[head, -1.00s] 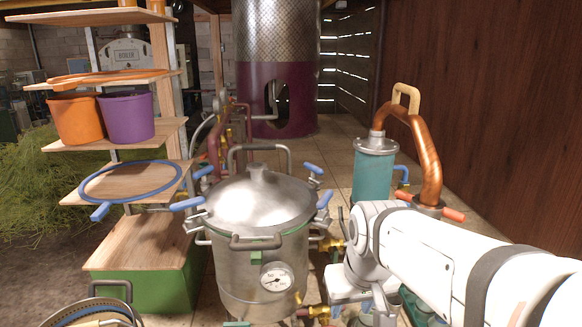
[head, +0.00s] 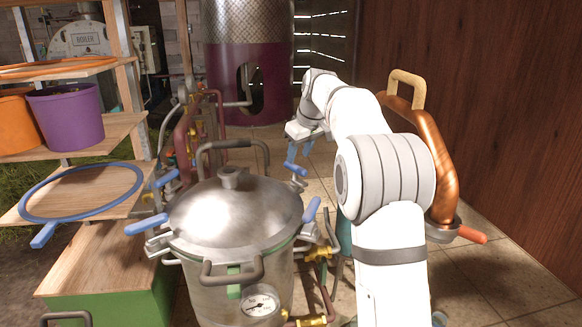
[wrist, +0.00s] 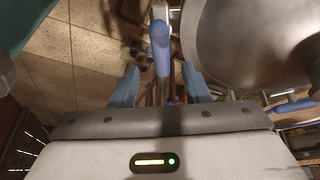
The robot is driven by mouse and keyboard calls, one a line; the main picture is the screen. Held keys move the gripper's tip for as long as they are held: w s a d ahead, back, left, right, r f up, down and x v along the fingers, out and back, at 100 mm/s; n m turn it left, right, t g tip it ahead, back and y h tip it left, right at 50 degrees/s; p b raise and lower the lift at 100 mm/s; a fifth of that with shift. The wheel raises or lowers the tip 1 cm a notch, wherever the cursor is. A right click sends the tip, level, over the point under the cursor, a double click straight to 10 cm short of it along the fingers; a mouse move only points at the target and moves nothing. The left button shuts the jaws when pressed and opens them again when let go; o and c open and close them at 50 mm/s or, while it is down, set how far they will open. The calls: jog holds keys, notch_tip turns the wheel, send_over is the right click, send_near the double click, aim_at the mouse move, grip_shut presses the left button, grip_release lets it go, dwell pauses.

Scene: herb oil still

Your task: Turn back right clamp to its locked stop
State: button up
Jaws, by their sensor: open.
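The steel still pot (head: 215,275) stands in the lower middle of the head view under a domed lid (head: 235,208). The back right clamp (head: 295,168) is at the lid's back right edge, its blue handle partly hidden by my gripper (head: 300,148). In the wrist view the blue clamp handle (wrist: 160,45) lies between the two blue fingers of my gripper (wrist: 159,72), with gaps visible on both sides. My gripper is open. Three other blue-handled clamps show: front right (head: 311,210), front left (head: 147,225) and back left (head: 166,180).
The copper pipe (head: 440,165) with a tan handle (head: 405,85) stands to the right of my arm. Pipes with brass valves (head: 320,253) run close to the pot's right side. Shelves with a purple bucket (head: 67,117) and a blue ring (head: 80,168) stand at left.

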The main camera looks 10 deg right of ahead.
aim_at(295, 165)
jog(key=x, duration=0.7)
jog(key=shift+r, duration=0.1)
jog(key=shift+c, duration=0.3)
